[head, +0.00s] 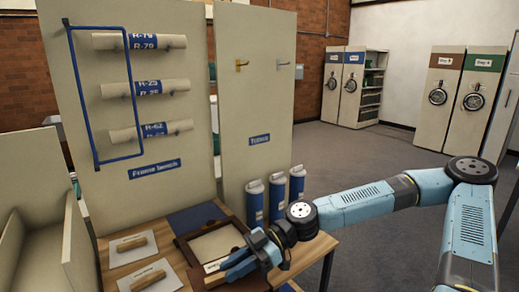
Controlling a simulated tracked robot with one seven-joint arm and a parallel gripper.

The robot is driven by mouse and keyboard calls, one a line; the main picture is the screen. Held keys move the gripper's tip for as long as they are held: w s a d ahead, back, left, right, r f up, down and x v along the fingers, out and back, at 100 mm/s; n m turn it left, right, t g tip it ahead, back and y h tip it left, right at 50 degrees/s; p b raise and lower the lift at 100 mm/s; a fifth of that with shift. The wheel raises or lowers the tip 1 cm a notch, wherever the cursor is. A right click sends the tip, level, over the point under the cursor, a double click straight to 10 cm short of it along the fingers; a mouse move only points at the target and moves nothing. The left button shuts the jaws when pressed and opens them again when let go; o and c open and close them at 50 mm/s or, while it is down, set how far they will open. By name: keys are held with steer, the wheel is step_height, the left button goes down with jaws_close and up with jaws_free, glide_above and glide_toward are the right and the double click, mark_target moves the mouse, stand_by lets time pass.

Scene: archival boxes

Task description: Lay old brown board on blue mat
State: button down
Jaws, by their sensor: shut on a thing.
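A dark brown wooden frame (184,252) lies on the table. A pale tan panel with a small white label, which I take to be the old brown board (216,242), lies inside its outline. My gripper (226,267) is at the front edge of the panel, shut on it. The fingers hide the grasped edge, and I cannot tell whether the panel is raised off the frame. The blue mat (192,217) lies flat behind the frame, partly covered, and no part of the panel is clearly on it.
Two pale sheets with wooden-handled tools (133,243) lie on the table's left. Several blue-and-white bottles (277,197) stand at the back right. An upright panel with rolls and a blue rail (104,95) rises behind the table. A pale box (40,225) stands left.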

steer(key=w+d+f+m+t+h, duration=0.4)
steer(key=w+d+m+t, duration=0.3)
steer(key=w, duration=0.4)
steer(key=w+d+f+m+t+h, duration=0.4)
steer(key=w+d+m+t, duration=0.3)
steer(key=w+d+m, duration=0.2)
steer(key=w+d+f+m+t+h, duration=0.4)
steer(key=w+d+f+m+t, duration=0.2)
steer(key=w+d, duration=0.7)
steer(key=shift+w+m+t+h, duration=0.15)
steer(key=shift+m+t+h, duration=0.15)
steer(key=shift+m+t, duration=0.65)
